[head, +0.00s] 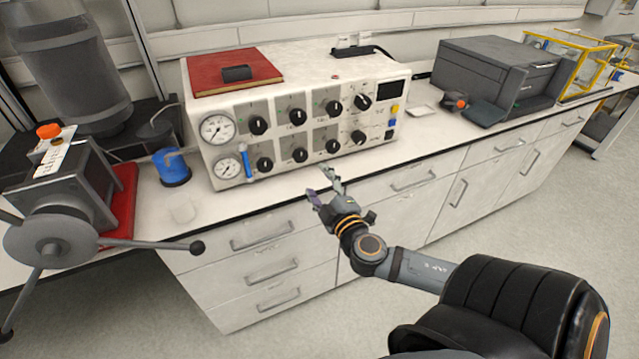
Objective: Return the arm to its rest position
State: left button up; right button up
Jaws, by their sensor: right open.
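My right gripper (324,186) is open and empty. It is at the front edge of the bench, in front of the control box (300,120). My right arm (415,270) comes in from the lower right and reaches forward, bent at the wrist. The fingers appear apart from the control box's knobs and gauges. My left gripper is not in the head view.
A pressure reactor (55,240) with long handles stands at the left, beside a blue container (172,168). A dark printer-like device (500,75) and a yellow frame (590,60) are on the bench at right. White drawers (270,270) are below; the floor is clear.

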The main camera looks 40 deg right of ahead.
dwell(0.4)
jog(key=s+d+f+m+g+h+p, duration=0.15)
jog(key=d+f, duration=0.25)
jog(key=f, duration=0.4)
jog(key=d+f+m+g, duration=0.1)
jog(key=d+f+g, duration=0.2)
jog(key=d+f, duration=0.3)
jog(key=s+d+f+m+g+p, duration=0.1)
jog(key=s+f+g, duration=0.3)
jog(key=f, duration=0.7)
jog(key=s+d+f+m+g+p, duration=0.1)
jog(key=s+f+m+g, duration=0.1)
jog(key=s+f, duration=0.6)
jog(key=s+a+f+m+g+y+p, duration=0.1)
jog(key=s+a+f+m+g+y, duration=0.1)
jog(key=s+a+f, duration=0.7)
jog(key=s+a+f+m+g+y+p, duration=0.1)
jog(key=s+a+f+m+g+y, duration=0.1)
jog(key=s+a+f, duration=0.7)
jog(key=s+f+g+y, duration=0.1)
jog(key=s+f, duration=0.3)
jog(key=s, duration=0.2)
jog(key=shift+a+g, duration=0.15)
jog(key=shift+g, duration=0.2)
